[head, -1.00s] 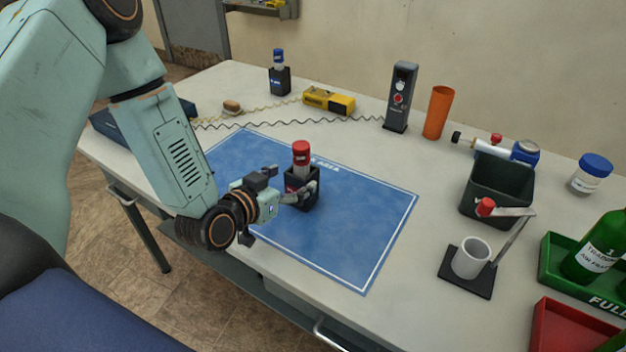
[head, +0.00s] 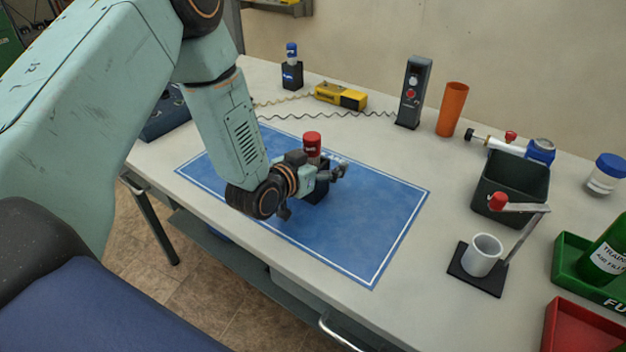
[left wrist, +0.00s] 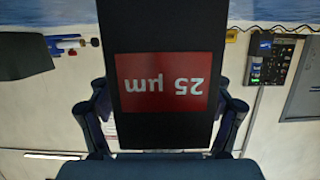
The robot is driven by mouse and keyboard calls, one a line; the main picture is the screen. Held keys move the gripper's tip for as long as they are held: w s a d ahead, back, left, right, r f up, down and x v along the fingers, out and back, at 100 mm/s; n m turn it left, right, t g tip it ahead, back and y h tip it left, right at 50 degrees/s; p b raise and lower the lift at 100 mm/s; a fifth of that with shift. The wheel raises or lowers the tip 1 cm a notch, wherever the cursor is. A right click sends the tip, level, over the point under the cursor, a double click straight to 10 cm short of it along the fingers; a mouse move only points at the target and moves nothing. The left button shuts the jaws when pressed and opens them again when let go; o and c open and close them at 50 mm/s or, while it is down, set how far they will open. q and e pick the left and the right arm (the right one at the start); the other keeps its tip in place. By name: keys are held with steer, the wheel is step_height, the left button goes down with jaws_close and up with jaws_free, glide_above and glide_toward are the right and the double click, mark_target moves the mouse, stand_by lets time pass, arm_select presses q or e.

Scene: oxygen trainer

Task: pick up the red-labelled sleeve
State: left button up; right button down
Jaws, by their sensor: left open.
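The sleeve is a black block (head: 318,194) with a red-capped piece (head: 312,142) standing upright in its top, on the blue mat (head: 375,225). In the left wrist view the block's black face (left wrist: 160,30) appears upside down, with a red label (left wrist: 162,82) reading "25 µm". My left gripper (head: 318,180) is open at the block and hides much of it in the head view. In the left wrist view its fingers (left wrist: 162,112) lie on either side of the block; contact is unclear. My right gripper is not in view.
A similar blue-capped block (head: 292,72) stands at the back. A yellow device (head: 340,96), dark upright unit (head: 413,92) and orange cup (head: 452,109) line the rear. A dark bin (head: 510,188) and white cup on a stand (head: 482,254) stand right. The mat's right part is clear.

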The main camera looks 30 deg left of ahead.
arm_select(q)
steer(key=shift+a+f, duration=0.1)
steer(key=shift+a, duration=0.15)
steer(key=c, duration=0.3)
steer(key=shift+d, duration=0.2)
steer(key=c, duration=0.4)
steer(key=shift+a, duration=0.1)
steer(key=c, duration=0.5)
